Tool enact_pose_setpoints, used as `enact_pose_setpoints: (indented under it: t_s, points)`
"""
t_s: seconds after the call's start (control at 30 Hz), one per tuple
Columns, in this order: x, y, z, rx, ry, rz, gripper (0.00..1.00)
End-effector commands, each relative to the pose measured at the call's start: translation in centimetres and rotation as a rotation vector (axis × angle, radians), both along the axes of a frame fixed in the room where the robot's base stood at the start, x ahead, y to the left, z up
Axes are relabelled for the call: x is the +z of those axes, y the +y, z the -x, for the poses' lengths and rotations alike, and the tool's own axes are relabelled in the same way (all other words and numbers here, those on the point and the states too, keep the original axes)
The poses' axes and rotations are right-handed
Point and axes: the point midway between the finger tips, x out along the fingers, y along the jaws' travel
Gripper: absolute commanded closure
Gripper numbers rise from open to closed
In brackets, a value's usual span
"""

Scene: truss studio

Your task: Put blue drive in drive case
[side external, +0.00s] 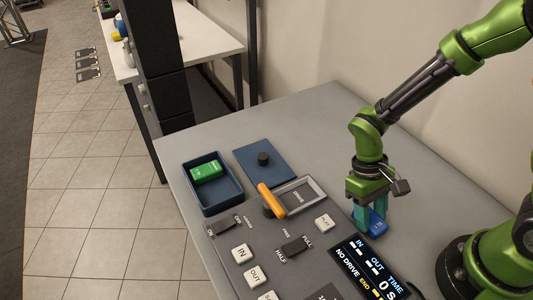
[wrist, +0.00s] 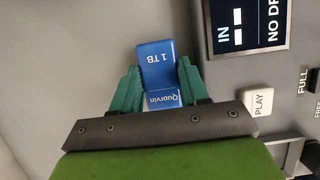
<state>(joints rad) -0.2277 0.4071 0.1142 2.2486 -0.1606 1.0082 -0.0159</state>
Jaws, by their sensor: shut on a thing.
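The blue drive (wrist: 157,66), marked "1 TB", is between the teal fingers of my gripper (wrist: 156,88) in the wrist view. My gripper is shut on it. In the side external view my gripper (side external: 370,213) points down at the table beside the display, and the blue drive (side external: 377,222) shows partly behind a finger. I cannot tell whether the drive touches the table. The drive case (side external: 237,192) is an open dark blue box at the left, with a green drive (side external: 207,171) inside. A flat blue lid (side external: 284,171) with a dark knob lies beside it.
A control panel with an IN button (side external: 241,253), an OUT button (side external: 254,276) and a PLAY button (side external: 325,222) lies between my gripper and the case. An orange lever (side external: 270,200) stands up beside a drive slot (side external: 298,197). The table's back right is clear.

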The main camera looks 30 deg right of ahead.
Motion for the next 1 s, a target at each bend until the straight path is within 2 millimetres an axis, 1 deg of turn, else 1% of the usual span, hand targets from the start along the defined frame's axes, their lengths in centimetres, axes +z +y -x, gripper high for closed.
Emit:
enact_pose_setpoints:
  t_s: [0.3, 0.57, 0.7, 0.87, 1.0]
  points:
    - [6.3, 0.0, -0.1, -0.001, -0.007, -0.002, 0.97]
    - [10.0, 0.0, -0.1, 0.000, -0.005, -0.001, 0.97]
    - [12.6, 0.0, -0.1, -0.002, -0.007, -0.001, 0.97]
    - [15.2, 0.0, -0.1, -0.001, -0.007, -0.003, 0.97]
    - [14.9, 0.8, -1.9, 0.182, 0.001, 0.000, 0.97]
